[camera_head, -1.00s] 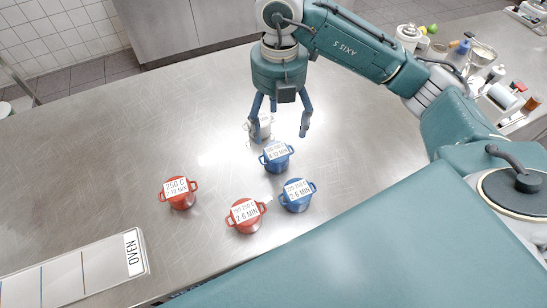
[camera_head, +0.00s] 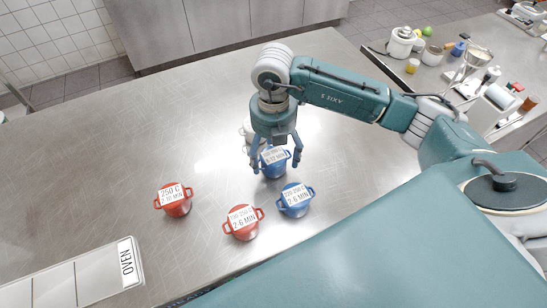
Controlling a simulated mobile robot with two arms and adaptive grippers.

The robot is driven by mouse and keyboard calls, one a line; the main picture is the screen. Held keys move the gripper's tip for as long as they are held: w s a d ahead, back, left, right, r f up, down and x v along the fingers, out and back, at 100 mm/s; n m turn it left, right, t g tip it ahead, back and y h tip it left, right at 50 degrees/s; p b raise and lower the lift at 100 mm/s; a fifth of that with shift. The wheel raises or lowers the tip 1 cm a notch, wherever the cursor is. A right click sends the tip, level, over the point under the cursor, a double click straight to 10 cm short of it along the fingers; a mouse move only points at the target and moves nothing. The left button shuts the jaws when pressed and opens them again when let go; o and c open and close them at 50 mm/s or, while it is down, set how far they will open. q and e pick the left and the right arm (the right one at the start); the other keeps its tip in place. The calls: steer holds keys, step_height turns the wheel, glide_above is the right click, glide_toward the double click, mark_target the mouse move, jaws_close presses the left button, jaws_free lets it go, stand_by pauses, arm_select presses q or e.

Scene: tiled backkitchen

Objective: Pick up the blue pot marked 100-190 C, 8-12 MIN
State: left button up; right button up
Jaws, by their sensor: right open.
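The blue pot (camera_head: 273,171), whose label reads 8-12 MIN on its lower line, stands upright on the steel table (camera_head: 130,130). The upper line is too small to read surely. My right gripper (camera_head: 276,164) is open, pointing down, with its fingers on either side of this pot. I cannot tell whether they touch it. The other blue pot (camera_head: 295,207), marked 2-6 MIN, stands just in front. My left gripper is not in view.
Two red pots stand nearby, one (camera_head: 174,207) at the left and one (camera_head: 242,233) in front. A pale pot (camera_head: 247,130) is partly hidden behind my right gripper. The table's left side is clear.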

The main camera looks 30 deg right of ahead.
steer(key=shift+f, duration=1.3)
steer(key=shift+w, duration=0.1)
steer(key=c, duration=1.5)
steer(key=shift+r, duration=0.1)
steer(key=shift+c, duration=0.2)
